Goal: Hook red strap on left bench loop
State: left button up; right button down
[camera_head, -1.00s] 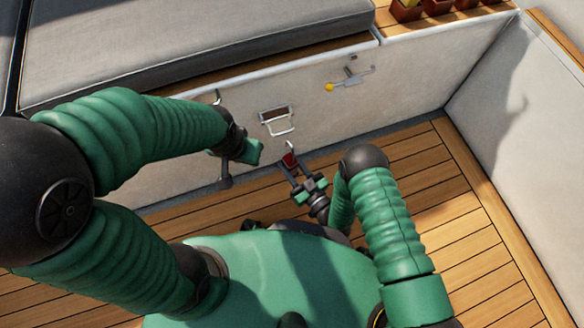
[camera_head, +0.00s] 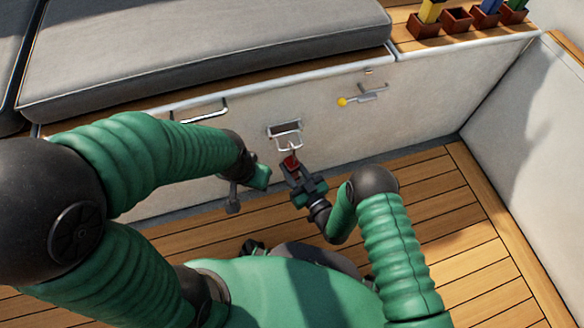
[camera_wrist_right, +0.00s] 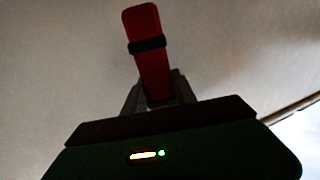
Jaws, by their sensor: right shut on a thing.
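My right gripper (camera_head: 296,172) is shut on the red strap (camera_head: 290,162) and holds it upright in front of the bench's side wall. A small light hook shows at the strap's top, just below a metal loop (camera_head: 289,142) on the wall. Whether hook and loop touch I cannot tell. In the right wrist view the red strap (camera_wrist_right: 150,65) stands up from the jaws with a black band around it; its tip points at the pale wall. My left gripper (camera_head: 259,178) hangs to the left of the strap, apart from it; its jaws cannot be made out.
A slot (camera_head: 285,128) sits just above the loop. The wooden floor (camera_head: 460,215) is clear at right.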

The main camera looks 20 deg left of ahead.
jog(key=shift+f, duration=0.45)
jog(key=c, duration=0.9)
grip_release()
